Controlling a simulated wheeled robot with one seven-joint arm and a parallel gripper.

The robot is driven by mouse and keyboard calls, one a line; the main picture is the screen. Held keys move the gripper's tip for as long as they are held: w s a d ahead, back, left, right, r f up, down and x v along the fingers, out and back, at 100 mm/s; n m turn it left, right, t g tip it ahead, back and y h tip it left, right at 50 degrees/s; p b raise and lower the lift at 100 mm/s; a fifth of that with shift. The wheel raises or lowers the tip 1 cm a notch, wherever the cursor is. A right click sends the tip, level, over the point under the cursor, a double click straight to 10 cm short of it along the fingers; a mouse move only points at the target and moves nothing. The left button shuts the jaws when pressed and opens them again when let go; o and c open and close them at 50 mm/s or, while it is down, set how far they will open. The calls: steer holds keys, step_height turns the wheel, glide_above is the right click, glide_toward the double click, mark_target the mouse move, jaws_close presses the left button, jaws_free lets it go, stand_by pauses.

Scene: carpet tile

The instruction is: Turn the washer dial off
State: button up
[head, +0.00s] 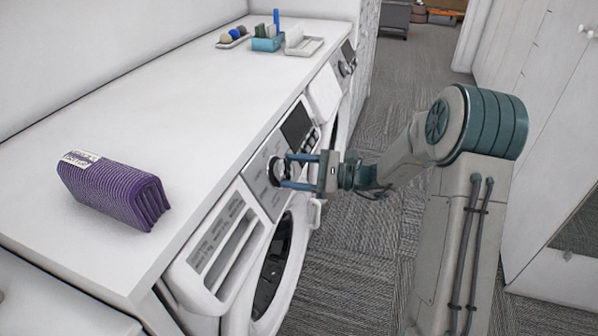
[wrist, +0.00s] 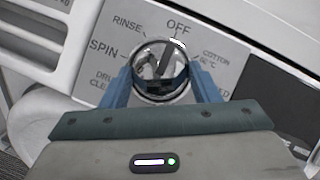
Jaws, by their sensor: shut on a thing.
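The washer dial (head: 276,170) is a round silver knob on the front panel of the nearer machine. In the wrist view the dial (wrist: 160,62) has printed labels around it: SPIN and RINSE at its left, OFF above and slightly right, COTTON at right. A slanted ridge shows on its face, leaning up and right; its exact setting is hard to tell. My gripper (head: 285,171) reaches in from the right with blue fingers. In the wrist view my gripper (wrist: 162,84) is shut on the dial, one finger on each side.
The washer (head: 230,265) has a drawer at left and a round door below. A dark display (head: 297,124) sits beside the dial. A purple folded cloth (head: 115,190) lies on the white counter (head: 190,105). Small containers (head: 268,42) stand at its far end. Carpet floor is open beyond my arm.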

steer(key=o, duration=0.6)
steer(key=shift+s+a+r, duration=0.1)
steer(key=shift+s+a, duration=0.05)
steer(key=shift+a, duration=0.15)
steer(key=o, duration=0.4)
steer(key=shift+a, duration=0.15)
steer(key=shift+d, duration=0.45)
steer(key=d, duration=0.4)
steer(key=s+d, duration=0.1)
steer(key=d, duration=0.3)
steer(key=s+d, duration=0.1)
steer(key=d, duration=0.4)
steer(key=shift+d, duration=0.1)
